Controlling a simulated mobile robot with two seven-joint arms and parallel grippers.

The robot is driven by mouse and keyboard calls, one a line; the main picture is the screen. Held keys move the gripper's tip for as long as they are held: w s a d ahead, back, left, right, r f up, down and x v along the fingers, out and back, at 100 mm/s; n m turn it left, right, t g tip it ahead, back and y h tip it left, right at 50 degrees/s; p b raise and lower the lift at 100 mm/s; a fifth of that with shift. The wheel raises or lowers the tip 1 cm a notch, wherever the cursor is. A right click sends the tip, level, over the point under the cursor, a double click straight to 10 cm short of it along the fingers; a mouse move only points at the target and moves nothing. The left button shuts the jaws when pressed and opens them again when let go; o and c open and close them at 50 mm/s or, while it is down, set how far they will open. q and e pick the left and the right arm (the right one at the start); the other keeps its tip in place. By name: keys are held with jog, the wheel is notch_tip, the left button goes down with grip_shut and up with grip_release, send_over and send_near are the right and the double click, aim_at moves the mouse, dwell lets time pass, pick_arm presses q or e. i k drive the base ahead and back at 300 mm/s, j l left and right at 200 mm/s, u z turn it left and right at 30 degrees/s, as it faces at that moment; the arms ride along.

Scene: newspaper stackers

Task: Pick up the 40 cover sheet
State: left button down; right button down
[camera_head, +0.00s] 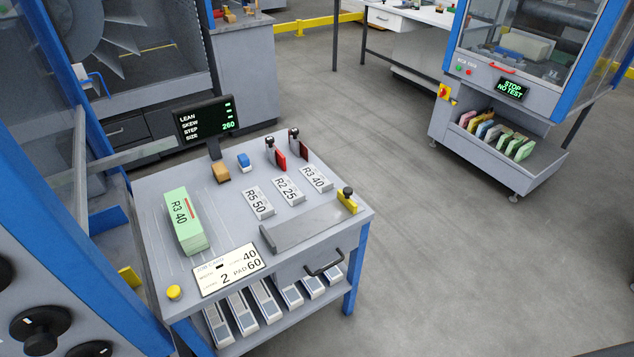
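A grey worktable stands in the head view, left of centre. A white plate reading R3 40 (316,178) lies toward its far right. Beside it lie similar plates reading R2 25 (288,191) and R5 50 (258,203). A tall green stack (184,222) at the table's left has a top sheet also reading R3 40. Neither of my grippers is in view.
Two red-and-black handled tools (276,153) (298,143) stand at the back of the table, near a small screen (207,117). A grey bar (310,226) and a yellow block (348,199) lie at the right. Open floor (450,260) extends to the right.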

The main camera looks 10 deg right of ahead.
aim_at(314, 176)
jog(key=i+l+z, duration=0.25)
jog(key=i+l, duration=0.55)
jog(key=l, duration=0.15)
